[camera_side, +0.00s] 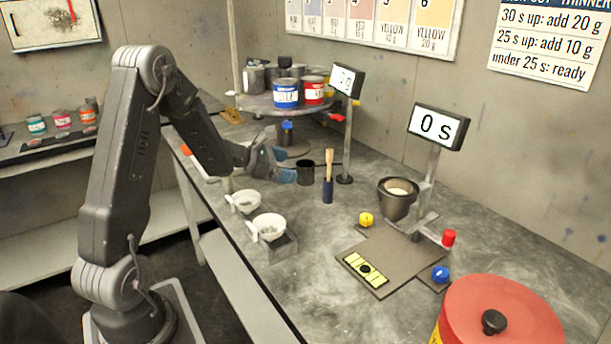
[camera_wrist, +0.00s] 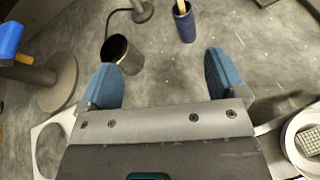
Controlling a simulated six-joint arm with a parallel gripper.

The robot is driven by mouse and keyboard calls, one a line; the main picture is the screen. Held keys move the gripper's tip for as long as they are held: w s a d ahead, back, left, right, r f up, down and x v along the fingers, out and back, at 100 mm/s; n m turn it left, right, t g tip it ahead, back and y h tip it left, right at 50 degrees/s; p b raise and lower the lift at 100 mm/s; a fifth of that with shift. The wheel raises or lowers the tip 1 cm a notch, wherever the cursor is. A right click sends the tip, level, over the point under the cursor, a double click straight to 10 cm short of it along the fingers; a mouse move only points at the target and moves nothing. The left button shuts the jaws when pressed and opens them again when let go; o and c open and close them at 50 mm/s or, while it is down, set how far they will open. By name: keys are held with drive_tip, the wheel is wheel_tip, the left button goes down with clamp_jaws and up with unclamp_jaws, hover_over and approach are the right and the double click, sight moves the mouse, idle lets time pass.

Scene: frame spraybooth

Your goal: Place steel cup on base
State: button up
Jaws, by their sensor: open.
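In the wrist view the cup (camera_wrist: 118,55) is ahead of my left finger's tip, off to the left of the gap's middle; contact cannot be told. My gripper (camera_side: 281,166) is low over the bench, its blue fingers (camera_wrist: 163,72) apart with nothing between them. The grey base plate (camera_side: 350,250) lies at the front right, below the timer stand, with a yellow-and-black marked pad (camera_side: 365,268) on it. The pad is bare.
A dark holder with a wooden-handled brush (camera_side: 328,185) stands right of the cup. Two white strainers (camera_side: 268,227) sit on the near side. A funnel cup (camera_side: 397,197) hangs over the plate's back. A can turntable (camera_side: 285,105) is behind. A red-lidded drum (camera_side: 500,315) is front right.

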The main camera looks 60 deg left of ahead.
sight(303, 173)
drive_tip(key=a+f+n+y, duration=0.1)
drive_tip(key=a, duration=0.1)
drive_tip(key=s+a+f+n+y, duration=0.1)
drive_tip(key=a+f+n, duration=0.1)
drive_tip(key=a+f+n+y, duration=0.1)
drive_tip(key=a, duration=0.1)
drive_tip(key=shift+s+a+f+t, duration=0.2)
drive_tip(key=shift+s+f+t, duration=0.1)
drive_tip(key=shift+s+f, duration=0.1)
drive_tip(key=shift+w+a+f+n, duration=0.1)
drive_tip(key=shift+w+f+n, duration=0.05)
drive_tip(key=shift+w+n, duration=0.15)
drive_tip(key=x, duration=0.7)
drive_tip(key=shift+a+r+x, duration=0.15)
drive_tip(key=shift+x, duration=1.35)
drive_tip(key=shift+a+r+x, duration=0.1)
drive_tip(key=shift+r+x, duration=0.05)
drive_tip(key=shift+x, duration=1.35)
drive_tip(key=shift+w, duration=0.1)
drive_tip(key=c, duration=1.1)
